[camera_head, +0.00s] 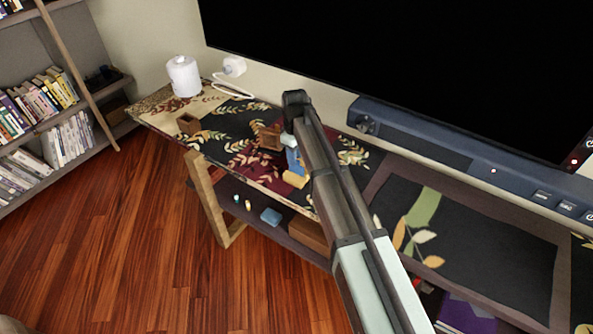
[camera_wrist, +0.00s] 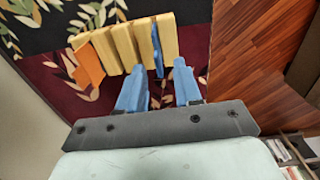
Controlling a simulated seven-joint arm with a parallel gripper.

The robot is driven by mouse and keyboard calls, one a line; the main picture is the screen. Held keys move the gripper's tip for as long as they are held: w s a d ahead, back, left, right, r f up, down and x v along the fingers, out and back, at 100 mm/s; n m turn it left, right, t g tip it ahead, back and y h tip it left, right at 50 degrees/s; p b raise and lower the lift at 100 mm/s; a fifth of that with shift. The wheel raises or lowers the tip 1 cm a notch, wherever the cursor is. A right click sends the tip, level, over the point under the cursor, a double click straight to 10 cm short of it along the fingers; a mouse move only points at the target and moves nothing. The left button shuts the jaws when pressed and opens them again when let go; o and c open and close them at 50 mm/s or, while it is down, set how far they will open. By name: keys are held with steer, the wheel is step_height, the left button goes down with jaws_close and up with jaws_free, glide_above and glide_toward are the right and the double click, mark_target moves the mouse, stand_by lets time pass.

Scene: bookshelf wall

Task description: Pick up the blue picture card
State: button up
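In the wrist view a thin blue card (camera_wrist: 157,48) stands edge-on in a row of yellow blocks (camera_wrist: 125,45). Its near end shows between the tips of the two blue fingers of my gripper (camera_wrist: 159,68). The fingers are apart, with visible space on both sides of the card, and hold nothing. I cannot tell how far above the card they are. In the head view my gripper (camera_head: 292,158) is over the patterned tabletop, with a yellow block (camera_head: 295,180) just below it. My arm hides most of the row there.
An orange block (camera_wrist: 88,63) leans at the row's left end. Brown boxes (camera_head: 188,124) and a white canister (camera_head: 184,77) stand on the patterned table (camera_head: 150,112). A blue item (camera_head: 271,216) lies on the lower shelf. A large dark screen (camera_head: 420,60) rises behind.

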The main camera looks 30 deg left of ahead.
mark_target(296, 169)
step_height(296, 169, down, 5)
steer(key=shift+w+d+r, duration=0.1)
steer(key=shift+d, duration=0.05)
steer(key=shift+c, duration=0.2)
jaws_close()
